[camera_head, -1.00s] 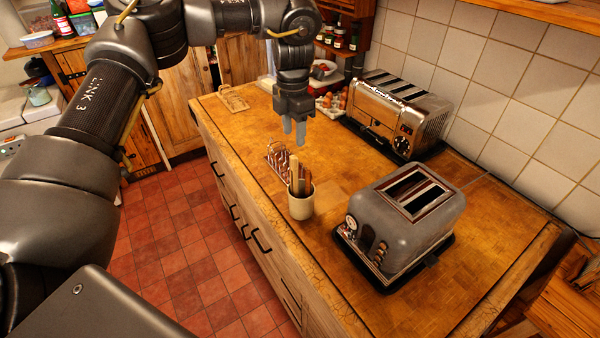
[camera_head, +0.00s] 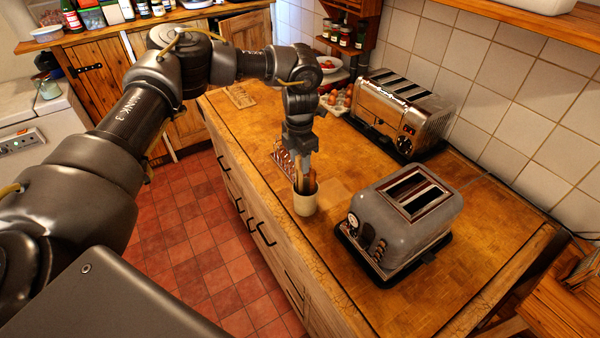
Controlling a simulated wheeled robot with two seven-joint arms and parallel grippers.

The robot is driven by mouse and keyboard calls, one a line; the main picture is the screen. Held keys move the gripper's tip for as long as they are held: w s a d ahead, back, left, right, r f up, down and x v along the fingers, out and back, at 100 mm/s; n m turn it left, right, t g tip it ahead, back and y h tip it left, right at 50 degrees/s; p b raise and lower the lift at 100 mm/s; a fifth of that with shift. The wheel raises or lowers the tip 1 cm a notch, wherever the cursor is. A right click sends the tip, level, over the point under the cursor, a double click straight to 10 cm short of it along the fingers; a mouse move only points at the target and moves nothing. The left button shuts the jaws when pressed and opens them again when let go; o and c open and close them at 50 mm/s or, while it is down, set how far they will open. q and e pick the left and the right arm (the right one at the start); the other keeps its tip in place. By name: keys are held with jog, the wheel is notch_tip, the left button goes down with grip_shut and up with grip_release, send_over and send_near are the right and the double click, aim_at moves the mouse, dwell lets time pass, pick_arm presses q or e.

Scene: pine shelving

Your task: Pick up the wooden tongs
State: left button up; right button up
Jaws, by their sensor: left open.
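Wooden utensils, the tongs seemingly among them, stand upright in a cream crock (camera_head: 305,203) on the wooden worktop (camera_head: 350,280). My left gripper (camera_head: 303,182) points straight down over the crock, with its fingertips at the mouth among the utensils. It is open. The fingers hide most of the utensils, so I cannot tell the tongs apart or whether the fingers touch them. My right gripper is not in view.
A grey two-slot toaster (camera_head: 405,215) stands close right of the crock. A metal rack (camera_head: 282,157) is just behind it. A larger chrome toaster (camera_head: 402,112) and eggs (camera_head: 340,100) are farther back by the tiled wall.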

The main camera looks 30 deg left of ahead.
pick_arm(q)
jog(key=shift+f, duration=0.45)
jog(key=shift+s+f, duration=0.1)
jog(key=shift+f, duration=0.1)
jog(key=shift+c, duration=0.6)
grip_shut()
jog(key=shift+r, duration=0.1)
